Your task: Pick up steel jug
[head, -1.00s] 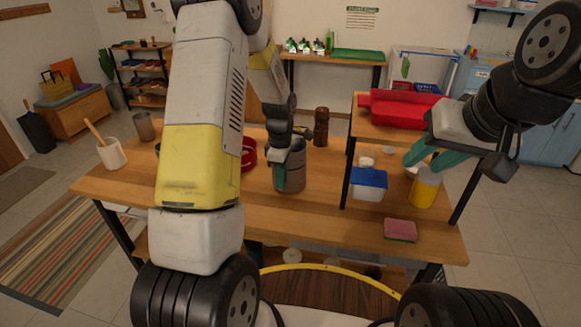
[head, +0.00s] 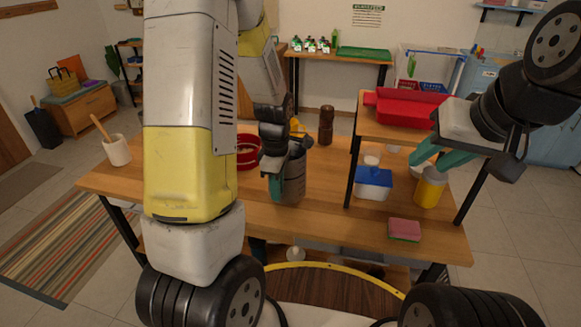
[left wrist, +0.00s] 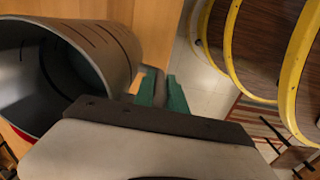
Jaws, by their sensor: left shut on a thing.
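The steel jug (head: 294,176) is a grey metal cylinder, upright near the middle of the wooden table in the head view. In the left wrist view the jug (left wrist: 100,45) fills the left side, with its dark open mouth visible. My left gripper (head: 276,184) is at the jug's near left side, shut on it. In the left wrist view its green fingers (left wrist: 160,92) close beside the jug wall, on a narrow grey part that looks like the handle. I cannot tell whether the base touches the table. My right gripper (head: 440,158) is open and empty, above the yellow-and-white container.
A red bowl (head: 246,152) is left of the jug, partly hidden by my left arm. A brown pepper mill (head: 326,125) stands behind. A blue-lidded box (head: 373,184), yellow-and-white container (head: 430,188) and pink sponge (head: 404,229) are right. A white mortar (head: 117,150) stands at far left.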

